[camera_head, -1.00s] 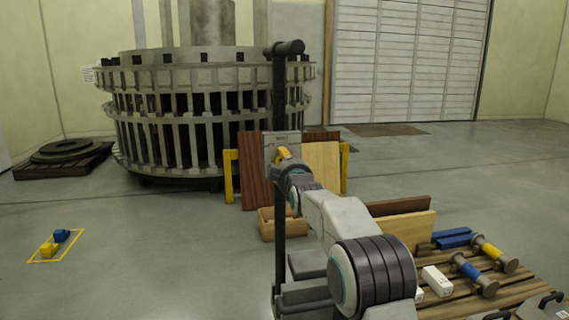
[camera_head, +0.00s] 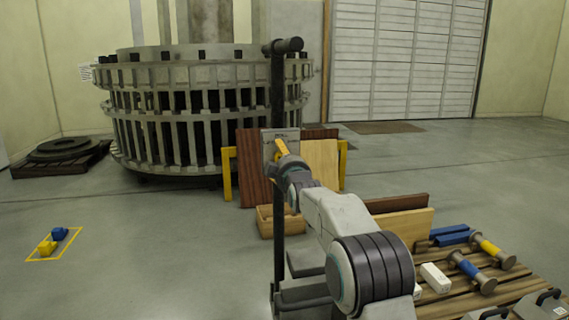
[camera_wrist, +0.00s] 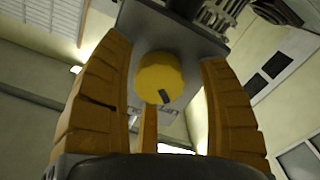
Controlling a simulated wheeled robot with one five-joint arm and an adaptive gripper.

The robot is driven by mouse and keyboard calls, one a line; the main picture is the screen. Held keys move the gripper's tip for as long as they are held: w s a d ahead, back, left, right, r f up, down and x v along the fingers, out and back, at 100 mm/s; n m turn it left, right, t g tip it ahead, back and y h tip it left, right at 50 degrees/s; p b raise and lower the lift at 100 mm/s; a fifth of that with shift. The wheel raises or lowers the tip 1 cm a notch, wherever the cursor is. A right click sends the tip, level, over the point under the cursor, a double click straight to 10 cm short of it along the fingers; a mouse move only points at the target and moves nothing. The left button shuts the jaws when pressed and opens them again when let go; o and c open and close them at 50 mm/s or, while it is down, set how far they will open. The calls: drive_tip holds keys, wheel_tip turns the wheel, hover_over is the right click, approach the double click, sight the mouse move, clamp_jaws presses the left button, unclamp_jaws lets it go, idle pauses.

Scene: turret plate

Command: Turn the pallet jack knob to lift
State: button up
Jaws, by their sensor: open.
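The pallet jack's dark upright post and T-handle (camera_head: 278,90) stand in the middle of the head view, with a grey control plate (camera_head: 268,149) on the post. In the wrist view the plate (camera_wrist: 188,38) carries a round yellow knob (camera_wrist: 160,76) with a dark mark at its lower right. My gripper (camera_wrist: 163,52) is open, with one orange finger on each side of the knob and visible gaps between. I cannot tell whether the fingertips reach the plate. In the head view my gripper (camera_head: 281,146) is at the plate and hides the knob.
Wooden boards (camera_head: 322,165) lean on a yellow-legged rack behind the post, with a wooden crate (camera_head: 265,222) in front. A slatted pallet (camera_head: 465,303) with spools and blocks lies at right. A big ringed turret structure (camera_head: 150,115) stands behind. The left floor is mostly clear.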

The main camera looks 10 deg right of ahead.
drive_tip(key=shift+s, duration=0.1)
drive_tip(key=s, duration=1.1)
drive_tip(key=shift+s, duration=0.4)
drive_tip(key=shift+r, duration=0.1)
